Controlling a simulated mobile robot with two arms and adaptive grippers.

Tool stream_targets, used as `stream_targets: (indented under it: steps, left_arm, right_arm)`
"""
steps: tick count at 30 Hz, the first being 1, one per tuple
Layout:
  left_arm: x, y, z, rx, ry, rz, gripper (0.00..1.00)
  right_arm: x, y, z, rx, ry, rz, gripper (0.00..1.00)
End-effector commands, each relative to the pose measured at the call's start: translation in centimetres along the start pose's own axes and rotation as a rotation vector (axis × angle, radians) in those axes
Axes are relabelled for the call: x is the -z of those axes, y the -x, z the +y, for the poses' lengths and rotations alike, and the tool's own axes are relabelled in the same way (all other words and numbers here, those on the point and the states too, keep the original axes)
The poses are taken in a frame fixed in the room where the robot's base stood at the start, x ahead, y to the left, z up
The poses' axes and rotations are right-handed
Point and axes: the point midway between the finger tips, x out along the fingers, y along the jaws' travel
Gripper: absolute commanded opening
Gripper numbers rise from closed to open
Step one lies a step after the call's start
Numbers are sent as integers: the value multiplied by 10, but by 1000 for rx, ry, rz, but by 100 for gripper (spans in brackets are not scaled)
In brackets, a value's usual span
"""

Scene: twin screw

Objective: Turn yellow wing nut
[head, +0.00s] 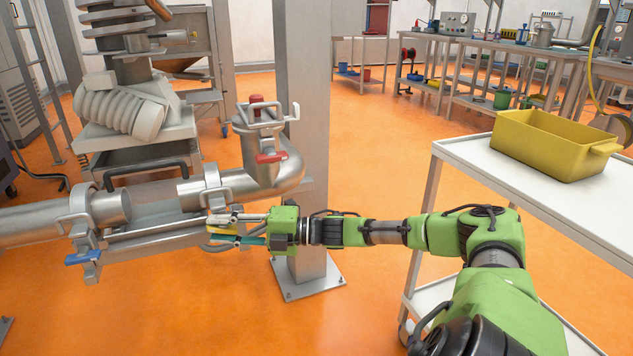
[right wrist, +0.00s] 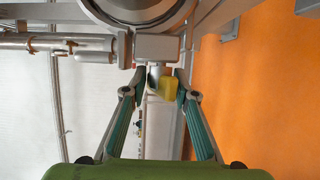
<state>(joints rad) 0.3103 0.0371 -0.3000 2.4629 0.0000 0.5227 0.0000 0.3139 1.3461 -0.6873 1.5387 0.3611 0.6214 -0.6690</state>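The yellow wing nut (head: 219,230) sits on a clamp around the steel pipe (head: 205,190), left of centre in the head view. In the right wrist view the yellow wing nut (right wrist: 168,86) is between my fingertips, closer to the right finger. My right gripper (head: 222,236) reaches the clamp from the right and partly hides the nut. In the right wrist view my right gripper (right wrist: 160,84) is open, with a gap between the left finger and the nut. Whether the right finger touches the nut is unclear. My left gripper is not in view.
A blue wing nut (head: 83,258) is on another clamp to the left, and a red one (head: 270,157) is on the upright pipe. A steel post (head: 303,120) stands behind my right wrist. A white cart (head: 530,178) with a yellow bin (head: 550,145) stands right.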

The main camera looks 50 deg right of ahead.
Motion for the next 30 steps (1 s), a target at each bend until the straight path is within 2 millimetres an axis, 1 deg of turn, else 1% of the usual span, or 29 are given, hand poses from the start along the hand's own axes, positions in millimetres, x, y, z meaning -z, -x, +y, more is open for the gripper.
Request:
stream_targets:
  steps: [1, 3, 11, 14, 27, 30]
  left_arm:
    - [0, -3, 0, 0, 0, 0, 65]
    - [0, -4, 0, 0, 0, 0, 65]
    - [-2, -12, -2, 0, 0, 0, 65]
    - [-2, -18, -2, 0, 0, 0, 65]
    - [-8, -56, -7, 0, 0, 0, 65]
    - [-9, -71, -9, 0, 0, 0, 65]
  right_arm:
    - [0, 3, 0, 18, 7, 0, 26]
    - [0, 11, -2, 18, 1, 0, 26]
    - [0, 40, 0, 16, 1, 0, 26]
    - [0, 56, 0, 17, 0, 1, 26]
    - [-1, 142, 5, 13, 3, 0, 26]
    - [-8, 138, -12, 37, -57, -51, 26]
